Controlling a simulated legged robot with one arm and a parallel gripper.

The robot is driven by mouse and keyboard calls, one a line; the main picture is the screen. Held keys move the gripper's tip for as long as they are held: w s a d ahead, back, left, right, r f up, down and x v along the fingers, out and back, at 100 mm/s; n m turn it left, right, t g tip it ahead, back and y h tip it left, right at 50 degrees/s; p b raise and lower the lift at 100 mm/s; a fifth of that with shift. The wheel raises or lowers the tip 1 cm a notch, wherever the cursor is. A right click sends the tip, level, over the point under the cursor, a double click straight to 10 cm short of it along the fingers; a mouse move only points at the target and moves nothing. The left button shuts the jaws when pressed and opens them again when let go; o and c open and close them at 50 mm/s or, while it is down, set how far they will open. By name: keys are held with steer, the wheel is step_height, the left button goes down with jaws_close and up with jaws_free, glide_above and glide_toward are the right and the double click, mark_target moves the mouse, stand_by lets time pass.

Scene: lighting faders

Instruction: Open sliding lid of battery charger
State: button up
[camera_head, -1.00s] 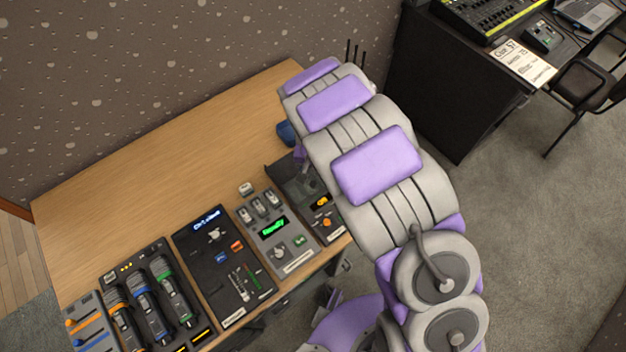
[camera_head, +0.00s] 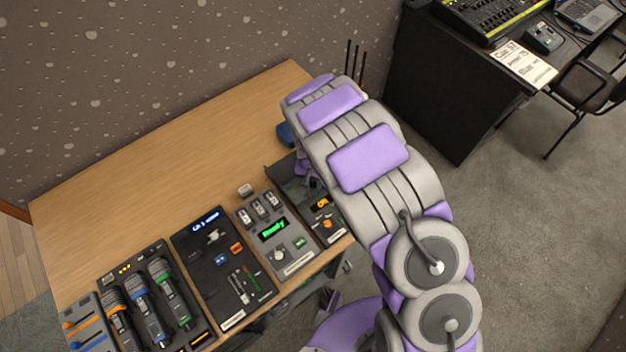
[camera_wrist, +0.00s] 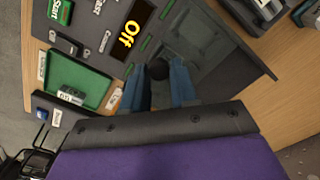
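The battery charger appears to be the dark grey unit (camera_head: 284,178) at the right end of the desk row, partly hidden by my arm in the head view. In the wrist view, its orange "Off" display (camera_wrist: 131,29) is at upper middle and a dark, smoky lid panel (camera_wrist: 205,42) lies to the right. A small dark knob (camera_wrist: 159,70) stands at the near edge of that panel. My gripper (camera_wrist: 159,82) has two blue fingers apart, one on each side of the knob. I cannot tell whether they touch it. My gripper is hidden in the head view.
Left of the charger stand a grey unit with a green "Ready" display (camera_head: 271,229), a black panel (camera_head: 205,254) and a holder with several microphones (camera_head: 140,297). The back of the wooden desk (camera_head: 170,160) is clear. A black desk (camera_head: 440,90) stands at upper right.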

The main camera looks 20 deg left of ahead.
jaws_close()
steer(key=w+a, duration=0.1)
steer(key=a, duration=0.1)
steer(key=w+a+b, duration=0.1)
steer(key=a, duration=0.2)
steer(key=w+a, duration=0.2)
steer(key=shift+a+f, duration=0.1)
steer(key=shift+a, duration=0.15)
steer(key=shift+w+a+b, duration=0.3)
steer(key=shift+a+b, duration=0.1)
steer(key=shift+a, duration=0.25)
steer(key=shift+o, duration=2.3)
jaws_free()
